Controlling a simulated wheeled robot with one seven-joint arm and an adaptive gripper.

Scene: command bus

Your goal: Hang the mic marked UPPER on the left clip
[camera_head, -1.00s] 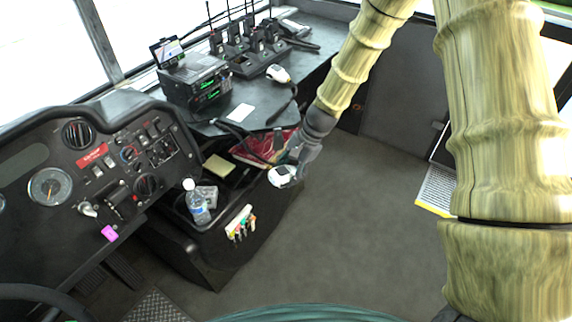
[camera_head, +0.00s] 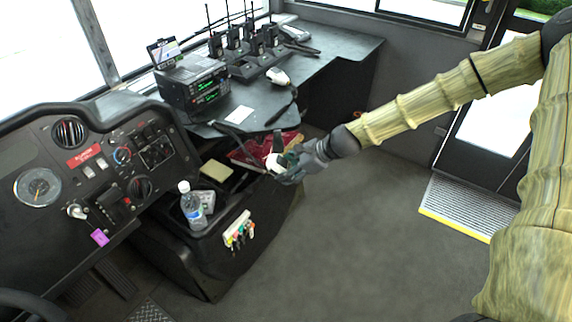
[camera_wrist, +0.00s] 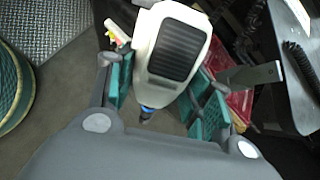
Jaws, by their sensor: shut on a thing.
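My gripper (camera_head: 285,167) is shut on a white hand mic (camera_head: 274,163), held in the air above the right side of the console. In the wrist view the mic (camera_wrist: 176,45) has a black ribbed grille and sits between the green finger pads of my gripper (camera_wrist: 165,105). No marking on it is readable. A second white mic (camera_head: 278,77) lies on the dark desk in front of the handheld radios. The stacked radio unit (camera_head: 192,86) with green displays stands left of it. I cannot make out the left clip.
A water bottle (camera_head: 193,207), a yellow pad (camera_head: 216,170) and a red item (camera_head: 250,150) are on or by the console (camera_head: 190,255). Coloured keys (camera_head: 238,231) hang on its front. Several handheld radios (camera_head: 243,42) stand at the back. The floor (camera_head: 350,235) to the right is clear.

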